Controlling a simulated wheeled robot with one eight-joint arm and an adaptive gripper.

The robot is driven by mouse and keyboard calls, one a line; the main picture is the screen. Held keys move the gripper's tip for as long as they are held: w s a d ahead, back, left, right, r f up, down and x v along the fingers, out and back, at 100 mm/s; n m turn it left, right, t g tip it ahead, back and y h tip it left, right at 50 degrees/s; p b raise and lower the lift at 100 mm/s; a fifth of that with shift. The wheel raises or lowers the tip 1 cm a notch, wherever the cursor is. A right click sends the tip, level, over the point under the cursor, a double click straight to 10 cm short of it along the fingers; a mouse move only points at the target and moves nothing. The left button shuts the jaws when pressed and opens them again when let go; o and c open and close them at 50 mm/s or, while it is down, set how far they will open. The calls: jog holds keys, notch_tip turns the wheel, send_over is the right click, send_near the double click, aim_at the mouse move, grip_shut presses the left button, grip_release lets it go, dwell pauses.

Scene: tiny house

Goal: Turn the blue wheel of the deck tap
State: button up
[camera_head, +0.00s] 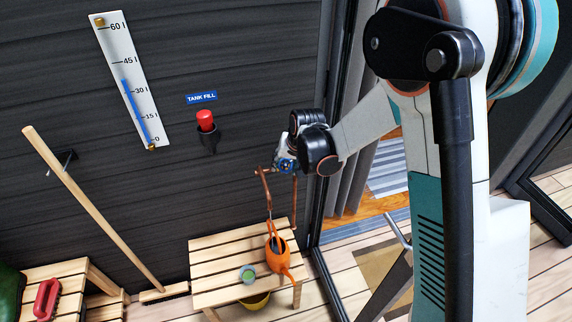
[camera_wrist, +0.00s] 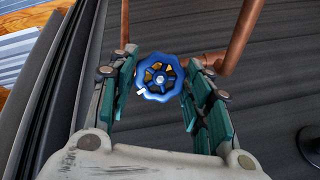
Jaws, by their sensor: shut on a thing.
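The blue wheel (camera_wrist: 160,76) is a small scalloped handwheel with open spokes, at the middle of the wrist view. It sits on the copper pipework of the deck tap (camera_wrist: 238,38). My gripper (camera_wrist: 162,70) has its green-padded fingers on the left and right sides of the wheel and is shut on it. In the head view the wheel (camera_head: 287,166) shows small beside my gripper (camera_head: 288,160), above the slatted bench. The exact finger contact is hard to make out there.
The dark wall carries a litre gauge (camera_head: 128,80) and a red tank-fill button (camera_head: 205,121). A broom (camera_head: 90,205) leans at left.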

jog(key=shift+d+m+y+b, duration=0.1)
jog(key=shift+m+y+b, duration=0.4)
jog(key=shift+m, duration=1.5)
jog(key=o, duration=1.1)
jog(key=shift+c, duration=0.2)
jog(key=v, duration=1.2)
jog(key=shift+s, duration=0.2)
jog(key=shift+f, duration=0.15)
